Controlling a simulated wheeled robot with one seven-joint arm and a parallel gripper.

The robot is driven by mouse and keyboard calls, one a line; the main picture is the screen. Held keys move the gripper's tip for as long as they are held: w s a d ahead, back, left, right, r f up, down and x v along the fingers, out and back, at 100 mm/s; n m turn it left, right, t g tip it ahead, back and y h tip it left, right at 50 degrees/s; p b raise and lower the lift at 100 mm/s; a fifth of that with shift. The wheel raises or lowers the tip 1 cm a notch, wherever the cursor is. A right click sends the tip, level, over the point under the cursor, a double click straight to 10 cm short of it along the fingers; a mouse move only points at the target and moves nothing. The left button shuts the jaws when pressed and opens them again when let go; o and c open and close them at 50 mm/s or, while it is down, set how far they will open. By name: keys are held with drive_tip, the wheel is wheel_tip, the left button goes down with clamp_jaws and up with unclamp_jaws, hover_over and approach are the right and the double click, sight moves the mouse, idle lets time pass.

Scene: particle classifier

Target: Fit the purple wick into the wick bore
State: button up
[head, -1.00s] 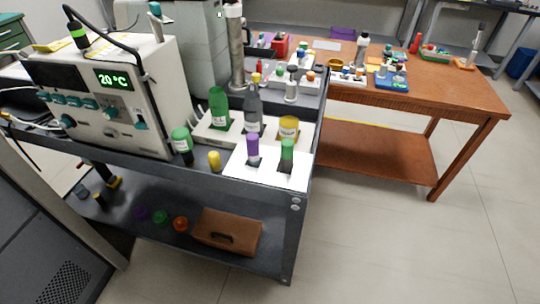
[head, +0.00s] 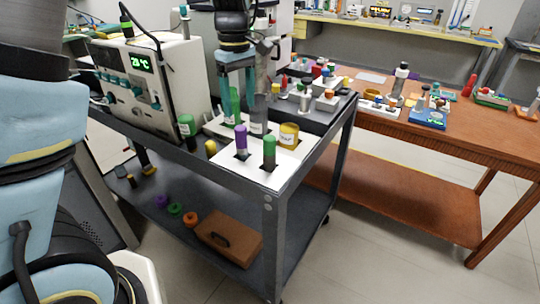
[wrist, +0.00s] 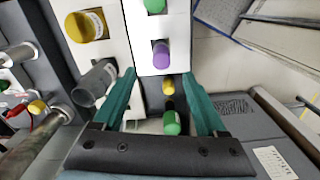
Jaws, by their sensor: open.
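The purple wick (head: 240,140) stands upright in a dark opening of the white plate (head: 262,178) near the front edge of the cart's top. It also shows in the wrist view (wrist: 161,54), ahead of my fingertips. My gripper (head: 237,112) points down over the cart, behind the purple wick and apart from it. In the wrist view its two teal fingers (wrist: 159,76) are spread with nothing held between them. A green cylinder (head: 269,152) stands in the same plate, right of the purple wick. I cannot tell which opening is the wick bore.
Around the gripper stand a grey bottle (head: 259,116), a yellow jar (head: 289,135), a green-capped bottle (head: 187,128) and a small yellow-topped piece (head: 210,148). A boxy instrument (head: 150,80) stands left. A wooden table (head: 470,130) is at the right.

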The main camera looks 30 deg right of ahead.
sight(241, 127)
wheel_tip(241, 127, down, 4)
drive_tip(key=shift+s, duration=0.1)
drive_tip(key=shift+a+f+p, duration=0.1)
drive_tip(key=shift+f+p, duration=0.95)
drive_tip(key=shift+f, duration=2.1)
clamp_jaws()
